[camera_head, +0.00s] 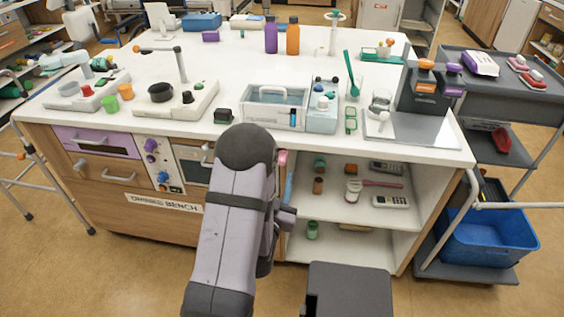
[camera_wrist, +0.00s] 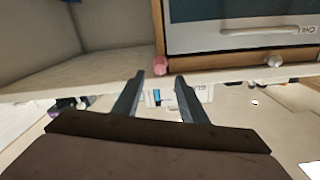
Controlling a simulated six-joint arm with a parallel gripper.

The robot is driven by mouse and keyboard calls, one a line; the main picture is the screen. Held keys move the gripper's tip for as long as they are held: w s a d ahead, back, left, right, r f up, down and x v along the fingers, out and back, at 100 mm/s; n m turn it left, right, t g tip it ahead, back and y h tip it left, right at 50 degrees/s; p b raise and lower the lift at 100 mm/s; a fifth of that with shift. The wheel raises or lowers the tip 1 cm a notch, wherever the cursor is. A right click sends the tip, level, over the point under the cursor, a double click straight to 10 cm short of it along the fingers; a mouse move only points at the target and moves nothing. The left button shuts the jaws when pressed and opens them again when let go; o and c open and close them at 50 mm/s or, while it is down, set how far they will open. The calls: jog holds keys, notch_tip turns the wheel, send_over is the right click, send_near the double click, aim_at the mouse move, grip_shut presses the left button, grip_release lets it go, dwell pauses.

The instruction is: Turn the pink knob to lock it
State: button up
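In the wrist view, a small round pink knob (camera_wrist: 160,64) sits at the lower corner of a wooden frame. A paler pink knob (camera_wrist: 273,60) sits further right below a panel with a light handle. I cannot tell which one is the lock knob, or how either is turned. My gripper (camera_wrist: 159,75) is open, its two dark fingers apart with nothing seen held. Its fingertips point toward the first knob; contact cannot be made out. In the head view my arm hides the gripper and the part of the bench front behind it.
In the head view, the white bench top (camera_head: 240,60) carries a basin (camera_head: 275,105), bottles and small devices. Purple (camera_head: 150,146) and blue (camera_head: 162,178) knobs are on the front panel left of my arm. Open shelves (camera_head: 340,205) lie to its right, then a grey cart (camera_head: 490,85).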

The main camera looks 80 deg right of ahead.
aim_at(282, 163)
jog(key=shift+d+f+b, duration=0.15)
jog(key=shift+d+b, duration=0.05)
jog(key=shift+b, duration=0.3)
jog(key=d+b, duration=0.1)
jog(key=b, duration=0.2)
jog(key=shift+f+b, duration=0.2)
jog(key=shift+b, duration=0.15)
jog(key=b, duration=0.3)
jog(key=shift+d, duration=0.4)
jog(key=b, duration=0.2)
jog(key=shift+d+b, duration=0.15)
jog(key=shift+b, duration=0.25)
jog(key=shift+d+r, duration=0.25)
jog(key=shift+d, duration=2.2)
grip_shut()
